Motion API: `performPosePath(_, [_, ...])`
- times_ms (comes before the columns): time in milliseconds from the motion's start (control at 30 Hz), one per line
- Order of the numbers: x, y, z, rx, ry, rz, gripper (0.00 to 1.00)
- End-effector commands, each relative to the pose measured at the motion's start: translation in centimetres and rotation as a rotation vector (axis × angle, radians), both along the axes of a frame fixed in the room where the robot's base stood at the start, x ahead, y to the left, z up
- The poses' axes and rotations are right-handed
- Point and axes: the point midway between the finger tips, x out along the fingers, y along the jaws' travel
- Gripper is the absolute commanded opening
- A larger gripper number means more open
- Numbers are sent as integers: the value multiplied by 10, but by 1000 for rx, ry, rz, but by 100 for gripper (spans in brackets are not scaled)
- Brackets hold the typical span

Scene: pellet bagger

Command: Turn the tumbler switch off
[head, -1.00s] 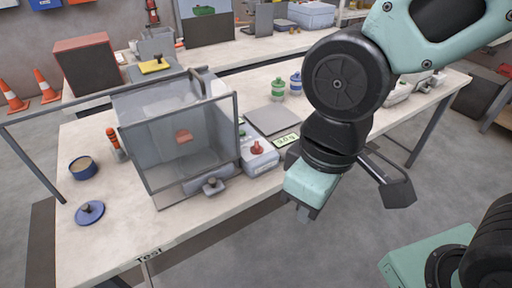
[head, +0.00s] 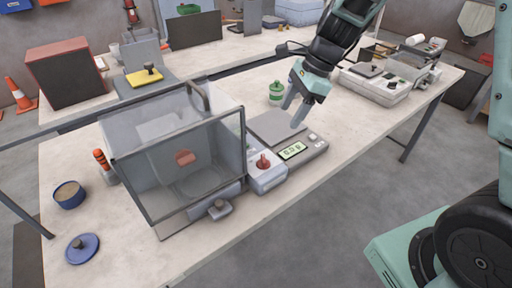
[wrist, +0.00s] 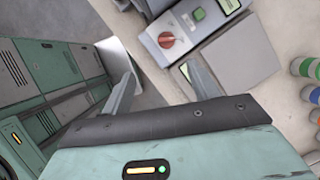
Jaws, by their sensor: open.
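A red switch knob (head: 263,161) stands on a grey control box (head: 268,177) to the right of the clear case. In the wrist view the red knob (wrist: 167,40) sits on the grey panel, with a green button (wrist: 199,14) behind it. No readable label confirms it as the tumbler switch. My gripper (head: 295,111) is open and empty above the scale, to the right of and above the knob. It points down. In the wrist view its fingers (wrist: 158,64) are spread below the knob and apart from it.
The scale (head: 278,127) with its lit display (head: 292,151) is beside the box. The clear case (head: 140,185) stands to the left. A green jar (head: 276,93) is behind the scale. Another grey machine (head: 375,88) is at the right. The table front has free room.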

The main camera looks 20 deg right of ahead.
Motion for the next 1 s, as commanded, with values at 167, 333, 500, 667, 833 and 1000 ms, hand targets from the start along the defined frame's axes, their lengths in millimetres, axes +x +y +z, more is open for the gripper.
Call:
performPosePath(167, [9, -8, -10, 11, 22, -93, 60])
performPosePath(333, [10, 2, -35, 10, 25, -88, 60])
performPosePath(500, [12, 16, -68, 10, 26, -86, 60])
performPosePath(667, [15, 28, -99, 10, 24, -85, 60])
performPosePath(833, [18, 41, -130, 9, 23, -84, 60])
performPosePath(1000, [20, 50, -152, 9, 21, -85, 60])
